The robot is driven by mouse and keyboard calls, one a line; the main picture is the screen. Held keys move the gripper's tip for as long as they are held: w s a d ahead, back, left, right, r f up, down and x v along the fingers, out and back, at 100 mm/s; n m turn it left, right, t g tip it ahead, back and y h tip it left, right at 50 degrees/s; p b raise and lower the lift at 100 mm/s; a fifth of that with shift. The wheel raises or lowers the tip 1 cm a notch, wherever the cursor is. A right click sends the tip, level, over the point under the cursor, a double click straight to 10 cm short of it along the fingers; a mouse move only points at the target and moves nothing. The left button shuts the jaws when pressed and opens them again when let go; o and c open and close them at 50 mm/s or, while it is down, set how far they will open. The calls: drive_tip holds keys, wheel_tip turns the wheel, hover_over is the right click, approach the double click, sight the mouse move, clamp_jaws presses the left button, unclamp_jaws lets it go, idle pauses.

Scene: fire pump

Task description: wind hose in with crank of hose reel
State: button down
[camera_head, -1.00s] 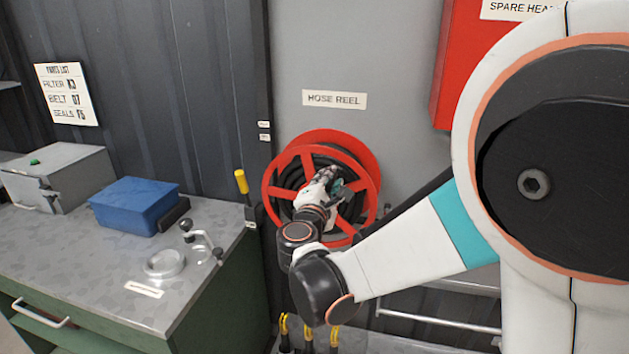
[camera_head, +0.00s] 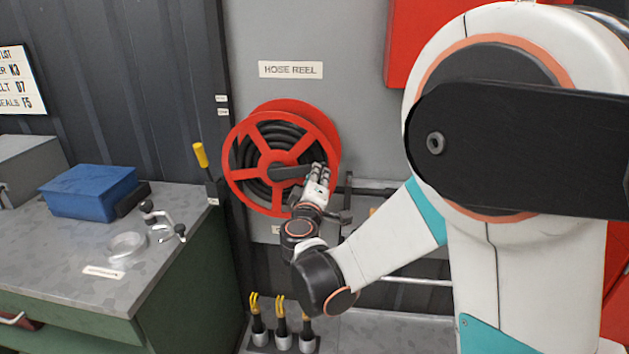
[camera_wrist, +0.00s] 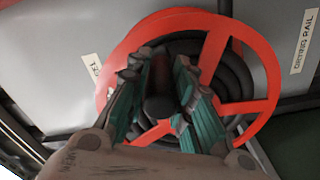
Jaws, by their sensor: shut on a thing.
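The red hose reel (camera_head: 240,142) is on the grey wall under the "HOSE REEL" label, with black hose (camera_head: 262,186) coiled inside its spoked rim. A dark crank arm (camera_head: 287,173) runs from the hub toward the right side of the reel. My gripper (camera_head: 319,172) is at the crank's outer end, in front of the right rim. In the wrist view, my gripper (camera_wrist: 163,100) has its two green-lined fingers on either side of the dark crank handle (camera_wrist: 158,106), shut on it. The fingers hide part of the handle.
Several yellow-looped nozzles (camera_head: 281,322) stand below the reel. A red cabinet (camera_head: 402,45) is at upper right.

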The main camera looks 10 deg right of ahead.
drive_tip(key=shift+s+d+f+m+b, duration=0.15)
drive_tip(key=shift+f+m+b, duration=0.45)
drive_tip(key=shift+f, duration=0.45)
drive_tip(key=shift+d+f+m+b, duration=0.1)
drive_tip(key=shift+f+m+b, duration=0.45)
drive_tip(key=shift+f, duration=0.45)
drive_tip(key=c, duration=1.4)
unclamp_jaws()
drive_tip(key=shift+o, duration=0.2)
drive_tip(key=shift+a, duration=0.1)
drive_tip(key=v, duration=1.2)
